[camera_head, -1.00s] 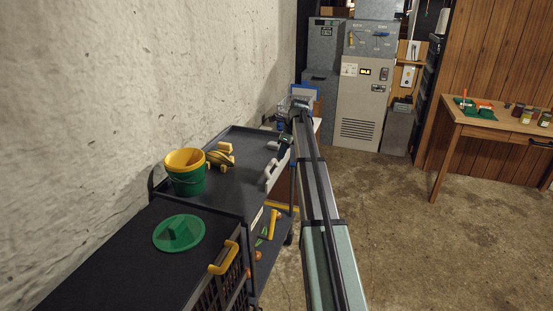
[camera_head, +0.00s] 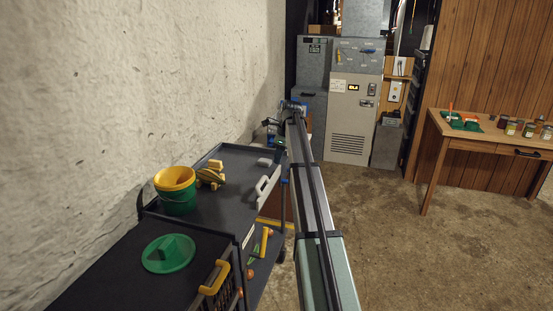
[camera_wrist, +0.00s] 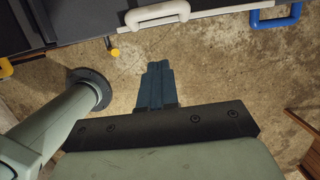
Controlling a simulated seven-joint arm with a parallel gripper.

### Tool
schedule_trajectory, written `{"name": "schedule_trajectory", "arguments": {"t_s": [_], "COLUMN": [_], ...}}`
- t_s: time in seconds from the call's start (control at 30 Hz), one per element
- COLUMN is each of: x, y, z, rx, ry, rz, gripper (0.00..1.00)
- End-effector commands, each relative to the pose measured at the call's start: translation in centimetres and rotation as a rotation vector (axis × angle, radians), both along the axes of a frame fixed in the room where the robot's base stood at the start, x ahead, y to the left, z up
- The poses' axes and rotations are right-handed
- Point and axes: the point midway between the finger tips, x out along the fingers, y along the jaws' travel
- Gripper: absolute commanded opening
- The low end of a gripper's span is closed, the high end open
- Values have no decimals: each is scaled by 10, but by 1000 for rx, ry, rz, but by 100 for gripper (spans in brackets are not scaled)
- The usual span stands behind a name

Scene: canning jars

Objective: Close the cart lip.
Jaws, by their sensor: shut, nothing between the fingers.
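The black cart (camera_head: 215,214) stands along the wall in the head view. A pale handle (camera_head: 262,187) is on the right side of its top; a white handle (camera_wrist: 157,13) shows at the cart's edge in the wrist view. I cannot clearly tell which part is the lip or how it stands. My gripper (camera_wrist: 155,85) is shut and empty in the wrist view. Its fingers point toward the cart's edge, over the floor and apart from the white handle in the picture. In the head view my arm reaches past the cart's right side, and the fingertips are not clear.
A yellow-and-green bucket (camera_head: 176,192) and a yellow toy-like item (camera_head: 210,176) sit on the cart. A green lid (camera_head: 168,254) lies on a nearer dark surface. A blue handle (camera_wrist: 275,14) is right of the white one. Open floor lies right, before a wooden table (camera_head: 470,143).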

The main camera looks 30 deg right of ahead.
Motion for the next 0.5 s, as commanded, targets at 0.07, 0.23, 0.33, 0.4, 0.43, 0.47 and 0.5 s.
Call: {"name": "schedule_trajectory", "arguments": {"t_s": [0.07, 0.23, 0.33, 0.4, 0.43, 0.47, 0.5], "x": [1, 6, 9, 11, 12, 13, 19], "y": [3, 8, 11, 13, 14, 14, 18], "z": [-14, -43, -60, -71, -76, -81, -83], "rx": [1, 1, 1, 1, 1, 1, 0], "ry": [2, 2, 2, 2, 2, 1, 0], "rz": [0, 0, 0, 0, 0, 0, 2], "gripper": [0, 0, 0, 0, 0, 0, 0]}}
